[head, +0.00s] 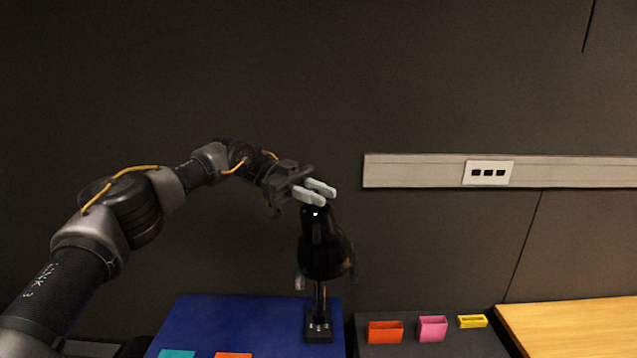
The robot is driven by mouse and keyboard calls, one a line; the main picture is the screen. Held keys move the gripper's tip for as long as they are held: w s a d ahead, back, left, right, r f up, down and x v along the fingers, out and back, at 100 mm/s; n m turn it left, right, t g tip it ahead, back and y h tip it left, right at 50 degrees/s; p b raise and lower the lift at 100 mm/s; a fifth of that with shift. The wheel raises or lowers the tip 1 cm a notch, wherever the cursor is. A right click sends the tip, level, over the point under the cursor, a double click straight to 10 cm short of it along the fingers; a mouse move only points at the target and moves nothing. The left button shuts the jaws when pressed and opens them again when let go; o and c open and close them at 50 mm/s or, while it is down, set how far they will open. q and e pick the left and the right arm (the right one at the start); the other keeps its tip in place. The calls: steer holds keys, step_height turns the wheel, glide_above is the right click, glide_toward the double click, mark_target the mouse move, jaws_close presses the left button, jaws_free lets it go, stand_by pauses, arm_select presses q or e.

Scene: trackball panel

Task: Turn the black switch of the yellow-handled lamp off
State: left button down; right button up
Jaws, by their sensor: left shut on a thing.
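A glossy black lamp-like thing (320,240) stands upright on a thin stem with a dark base plate (318,326), near the right end of the blue surface. My left gripper (319,192) is at its top, with two pale fingers close together. It is shut on the top part of this thing, and the fingers hide what lies between them. I cannot make out a separate black switch. No clear yellow handle shows; only a small brownish patch is at the right side of the body. My right gripper is not in view.
The blue surface (240,318) has a teal piece (177,354) and an orange piece (233,355) at its front edge. A dark panel to the right holds orange (385,332), pink (432,328) and yellow (472,321) holders. A wooden table (580,325) is further right.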

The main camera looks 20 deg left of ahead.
arm_select(q)
steer(key=shift+s+m+g+y+p, duration=0.1)
steer(key=shift+m+g+y+p, duration=0.25)
steer(key=shift+m+g+y, duration=0.75)
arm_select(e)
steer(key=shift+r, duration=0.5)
arm_select(q)
steer(key=shift+a+f+m+g, duration=0.1)
steer(key=shift+m+g, duration=0.2)
steer(key=shift+g, duration=0.2)
steer(key=c, duration=1.3)
jaws_free()
steer(key=shift+o, duration=0.2)
